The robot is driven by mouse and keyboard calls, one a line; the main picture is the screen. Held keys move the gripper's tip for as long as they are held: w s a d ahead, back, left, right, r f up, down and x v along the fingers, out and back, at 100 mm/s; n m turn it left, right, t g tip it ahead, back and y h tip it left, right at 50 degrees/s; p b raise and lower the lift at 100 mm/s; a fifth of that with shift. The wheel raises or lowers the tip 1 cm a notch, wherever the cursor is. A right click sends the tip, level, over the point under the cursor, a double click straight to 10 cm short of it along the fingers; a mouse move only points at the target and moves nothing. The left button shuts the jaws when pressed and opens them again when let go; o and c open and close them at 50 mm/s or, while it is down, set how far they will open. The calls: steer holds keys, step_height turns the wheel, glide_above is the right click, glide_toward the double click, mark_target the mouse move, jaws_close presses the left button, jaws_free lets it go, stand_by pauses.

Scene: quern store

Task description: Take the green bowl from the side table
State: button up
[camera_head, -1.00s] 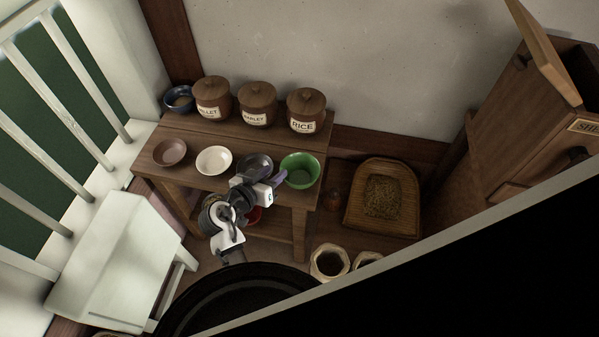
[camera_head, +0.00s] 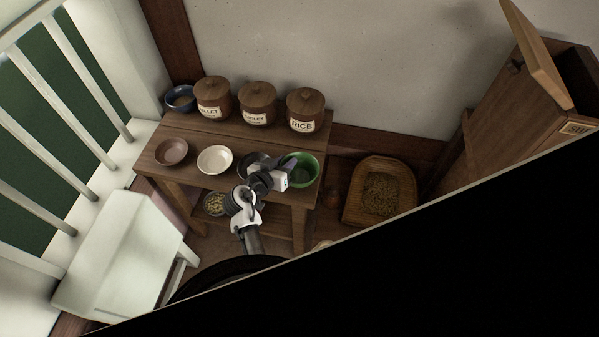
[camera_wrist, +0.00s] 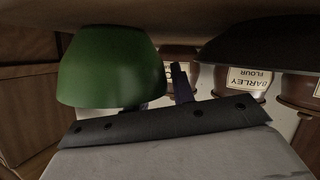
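The green bowl (camera_head: 307,176) stands at the right end of the wooden side table (camera_head: 190,135). In the wrist view the green bowl (camera_wrist: 110,70) fills the upper left, close to the fingers. My gripper (camera_head: 288,163) is at the bowl's left side, with a purple finger overlapping its left rim in the head view. In the wrist view my gripper (camera_wrist: 160,95) shows one purple finger just right of the bowl, with a small gap. The other finger is mostly hidden by the bowl. The fingers look apart; I see no clear grip on the bowl.
A dark bowl (camera_head: 250,160) stands close on the left, partly behind my gripper. A white bowl (camera_head: 214,159) and a brown bowl (camera_head: 171,152) are further left. Lidded jars, including the rice jar (camera_head: 305,109), line the back. A wooden cabinet (camera_head: 510,110) stands at the right.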

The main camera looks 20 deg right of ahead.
jaws_close()
steer(key=shift+r, duration=0.15)
